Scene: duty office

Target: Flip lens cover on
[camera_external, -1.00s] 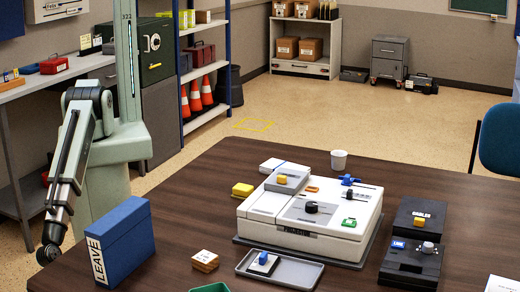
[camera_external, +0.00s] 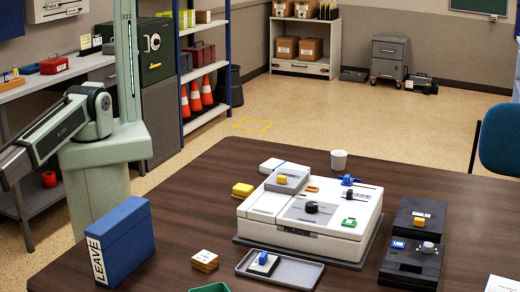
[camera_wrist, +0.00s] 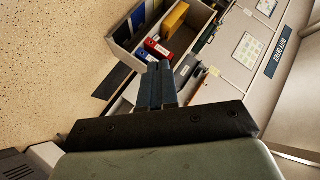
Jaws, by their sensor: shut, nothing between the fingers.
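The white projector (camera_external: 258,214) sits on the dark table in the external view, with its name on the front face. On its top are a raised grey plate with a yellow knob (camera_external: 281,180), a black round knob (camera_external: 311,207), a blue lever-like piece (camera_external: 348,180) and a green piece (camera_external: 348,222). I cannot tell which of these is the lens cover. My gripper (camera_wrist: 157,85) shows in the wrist view, its two dark fingers together and empty. In the external view it is beyond the left edge, well away from the projector. The projector is not visible in the wrist view.
A blue LEAVE box (camera_external: 130,240) stands at the table's left. A grey tray (camera_external: 294,272), black boxes (camera_external: 416,257) and a white cup (camera_external: 339,160) surround the projector. Beyond my fingertips, an open compartment (camera_wrist: 126,42) holds coloured folders.

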